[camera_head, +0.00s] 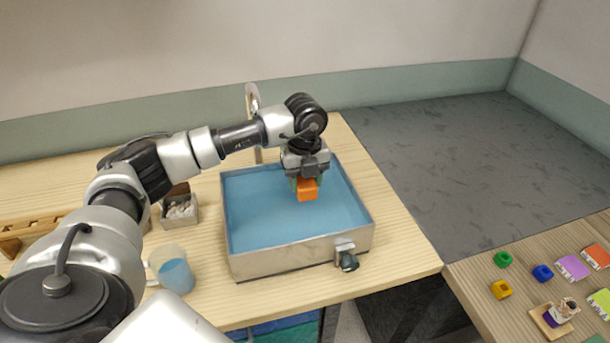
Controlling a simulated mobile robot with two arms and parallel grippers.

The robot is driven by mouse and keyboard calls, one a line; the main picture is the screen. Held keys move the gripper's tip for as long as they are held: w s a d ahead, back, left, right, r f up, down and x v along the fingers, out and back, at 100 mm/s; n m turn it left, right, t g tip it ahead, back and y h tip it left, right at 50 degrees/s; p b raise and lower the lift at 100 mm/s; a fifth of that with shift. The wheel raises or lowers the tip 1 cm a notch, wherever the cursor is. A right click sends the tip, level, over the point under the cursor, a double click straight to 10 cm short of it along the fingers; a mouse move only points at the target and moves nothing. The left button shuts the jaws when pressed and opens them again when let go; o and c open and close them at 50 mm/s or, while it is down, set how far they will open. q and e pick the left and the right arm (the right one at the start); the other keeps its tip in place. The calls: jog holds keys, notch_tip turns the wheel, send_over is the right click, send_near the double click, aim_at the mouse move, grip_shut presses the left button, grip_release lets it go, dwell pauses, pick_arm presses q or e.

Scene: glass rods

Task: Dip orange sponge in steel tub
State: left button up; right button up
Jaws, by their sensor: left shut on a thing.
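The orange sponge (307,190) is held between the fingers of my left gripper (306,181), which points down. The steel tub (300,254) stands on the wooden table and is filled with blue liquid (265,212). The sponge is over the inside of the tub, right of its middle. I cannot tell whether its bottom touches the liquid. A dark-knobbed tap (347,258) sits on the tub's front wall. My right gripper is not in view.
A mug (175,272) with blue contents stands left of the tub, and a small box (180,208) of pale pieces is behind it. A wooden rack (30,228) lies far left. A second table (480,285) at lower right holds small coloured items.

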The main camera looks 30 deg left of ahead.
pick_arm(q)
notch_tip(320, 180, down, 4)
jog(key=shift+s+r+b, duration=0.1)
jog(key=shift+r+b, duration=0.05)
jog(key=shift+b, duration=0.9)
notch_tip(320, 180, down, 6)
jog(key=b, duration=0.4)
jog(key=shift+f+b, duration=0.35)
jog(key=shift+f, duration=0.35)
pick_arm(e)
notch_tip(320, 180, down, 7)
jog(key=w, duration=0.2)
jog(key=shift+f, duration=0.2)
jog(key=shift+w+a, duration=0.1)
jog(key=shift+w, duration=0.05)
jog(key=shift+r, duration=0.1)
pick_arm(q)
notch_tip(320, 180, up, 3)
jog(key=shift+r+p, duration=0.2)
jog(key=shift+p, duration=1)
jog(key=shift+r+p, duration=2.65)
jog(key=shift+r, duration=1.2)
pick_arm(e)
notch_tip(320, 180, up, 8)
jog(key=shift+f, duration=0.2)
